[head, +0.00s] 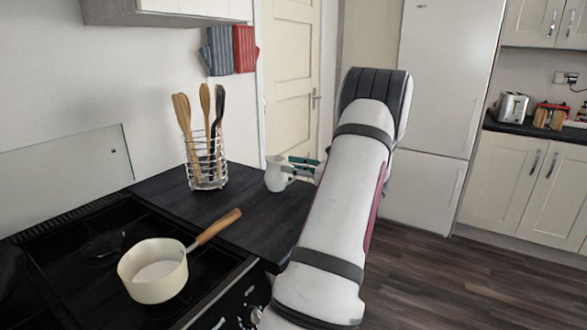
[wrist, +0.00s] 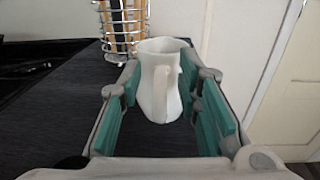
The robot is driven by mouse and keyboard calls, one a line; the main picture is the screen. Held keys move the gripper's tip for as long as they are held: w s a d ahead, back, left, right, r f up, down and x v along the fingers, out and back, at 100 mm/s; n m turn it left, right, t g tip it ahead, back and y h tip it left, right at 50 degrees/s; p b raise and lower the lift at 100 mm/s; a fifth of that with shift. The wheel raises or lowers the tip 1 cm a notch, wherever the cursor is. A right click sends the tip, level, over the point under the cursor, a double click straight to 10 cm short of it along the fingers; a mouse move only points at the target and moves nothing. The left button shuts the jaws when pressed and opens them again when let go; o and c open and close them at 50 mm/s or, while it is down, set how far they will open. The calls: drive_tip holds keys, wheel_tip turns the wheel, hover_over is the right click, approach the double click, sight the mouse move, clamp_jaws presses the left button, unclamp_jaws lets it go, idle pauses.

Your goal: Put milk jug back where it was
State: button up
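The white milk jug (wrist: 158,85) stands upright on the dark worktop (wrist: 60,130) in the wrist view, with its handle facing the camera. In the head view the jug (head: 277,174) is near the worktop's back right corner, to the right of the utensil holder. My gripper (wrist: 160,108) is open, with green-padded fingers on either side of the jug. A gap shows between each finger and the jug, so it is not gripped. In the head view my gripper (head: 304,166) is partly hidden behind my arm.
A wire utensil holder (head: 206,160) with wooden utensils stands left of the jug. A cream saucepan (head: 153,270) sits on the black hob (head: 75,262), its wooden handle reaching over the worktop. A door (head: 290,75) is behind. Dark floor (head: 455,285) is clear at right.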

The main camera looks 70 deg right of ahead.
drive_tip(key=v, duration=1.2)
drive_tip(key=shift+p, duration=0.4)
drive_tip(key=w+a+r+n+g+y, duration=0.2)
drive_tip(key=w+a+r+n+y, duration=0.15)
drive_tip(key=w+a, duration=0.45)
drive_tip(key=w+a+r+n+g+y, duration=0.15)
drive_tip(key=w+a+n+y, duration=0.4)
drive_tip(key=w, duration=0.55)
drive_tip(key=w+a+r+n+g+y, duration=0.1)
drive_tip(key=w+a+n+g, duration=0.25)
drive_tip(key=a, duration=0.55)
drive_tip(key=w+a+r+n+g+y, duration=0.1)
drive_tip(key=w+a+n+g, duration=0.2)
drive_tip(key=a, duration=0.6)
drive_tip(key=s+a+n+g, duration=0.1)
drive_tip(key=a+n+g, duration=0.3)
drive_tip(key=a, duration=0.5)
drive_tip(key=s+a+n+g, duration=0.1)
drive_tip(key=s+a+n, duration=0.1)
drive_tip(key=a+n, duration=0.6)
drive_tip(key=s+a+f+n+h, duration=0.3)
drive_tip(key=s+a+n+h, duration=0.4)
drive_tip(key=s+n, duration=0.4)
drive_tip(key=shift+s+a+f, duration=0.3)
drive_tip(key=shift+s+a, duration=0.25)
drive_tip(key=shift+a, duration=0.15)
